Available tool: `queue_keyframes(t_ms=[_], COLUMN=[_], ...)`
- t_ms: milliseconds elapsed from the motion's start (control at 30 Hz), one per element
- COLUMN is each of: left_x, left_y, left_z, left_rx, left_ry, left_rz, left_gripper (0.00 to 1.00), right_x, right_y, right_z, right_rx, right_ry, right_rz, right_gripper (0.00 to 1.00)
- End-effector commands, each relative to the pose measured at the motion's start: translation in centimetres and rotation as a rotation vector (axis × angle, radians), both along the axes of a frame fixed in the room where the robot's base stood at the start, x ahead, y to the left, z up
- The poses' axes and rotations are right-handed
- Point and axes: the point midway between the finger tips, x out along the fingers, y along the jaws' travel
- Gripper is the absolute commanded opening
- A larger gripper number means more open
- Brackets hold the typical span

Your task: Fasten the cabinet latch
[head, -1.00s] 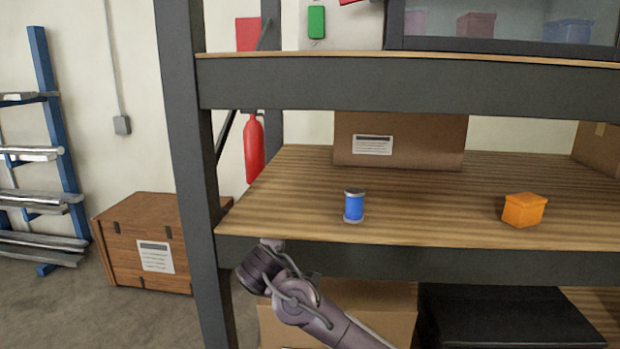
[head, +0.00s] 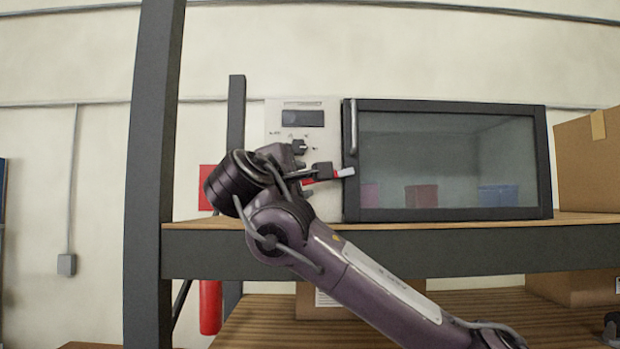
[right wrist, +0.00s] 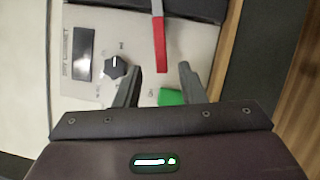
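The cabinet (head: 448,106) is dark-framed with a glass door and stands on the upper shelf. Its latch (head: 345,172) is a lever with a red grip and pale metal near the door's left edge, extending left over the control panel (head: 275,125). The red grip (right wrist: 159,42) also shows in the right wrist view. My right gripper (head: 312,160) is in front of the panel, partly covering the grip. In the right wrist view its two fingers (right wrist: 156,72) are apart, with the grip's end between the tips and gaps on both sides. My left gripper is not visible.
A black knob (right wrist: 115,68) and a green button (right wrist: 171,97) are close to my right fingers. A vertical handle (head: 353,127) is on the cabinet door. A cardboard box (head: 585,165) stands right of the cabinet. The shelf edge (head: 500,252) runs below my gripper.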

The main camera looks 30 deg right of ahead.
Motion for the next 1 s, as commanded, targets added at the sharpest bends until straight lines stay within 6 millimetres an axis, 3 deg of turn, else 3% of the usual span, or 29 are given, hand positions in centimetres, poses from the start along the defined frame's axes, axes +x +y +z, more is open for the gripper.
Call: queue_keyframes(t_ms=[200, 400, 800, 1000], left_x=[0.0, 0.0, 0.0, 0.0], left_y=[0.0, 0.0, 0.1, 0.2], left_z=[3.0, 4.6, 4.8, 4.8], left_rx=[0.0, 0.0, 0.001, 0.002], left_ry=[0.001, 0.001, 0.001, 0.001], left_rz=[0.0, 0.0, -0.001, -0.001], left_gripper=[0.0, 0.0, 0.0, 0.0], right_x=[2.2, 3.7, 4.2, 4.2], right_y=[-2.9, -4.9, -5.6, -5.5], right_z=[0.8, 0.8, 0.5, 0.5], right_rx=[0.002, 0.001, 0.001, 0.001], right_ry=[0.006, 0.004, 0.002, 0.001], right_rz=[-0.001, 0.001, 0.003, 0.003], right_gripper=[0.36, 0.36, 0.36, 0.1])
